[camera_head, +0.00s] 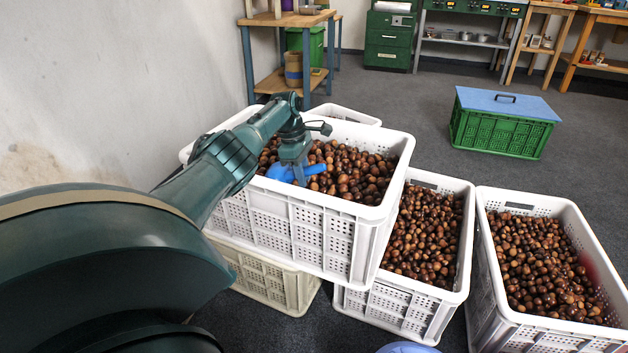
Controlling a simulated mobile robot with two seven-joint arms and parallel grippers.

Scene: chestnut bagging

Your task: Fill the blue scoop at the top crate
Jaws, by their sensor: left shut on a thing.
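The top crate (291,215) is white, perforated and filled with brown chestnuts (361,172). It stands on a cream crate (266,274). My left arm comes in from the left and its gripper (298,165) points down at the crate's near-left part. The gripper is shut on the blue scoop (281,173), which sits low at the chestnuts just inside the near rim. The inside of the scoop is hidden, so I cannot tell whether it holds chestnuts. My right gripper is not in view.
Two more white crates of chestnuts stand to the right, a middle one (398,303) and a right one (485,270). A green crate with a blue lid (505,104) stands on the grey floor behind. A wall (100,80) is close on the left.

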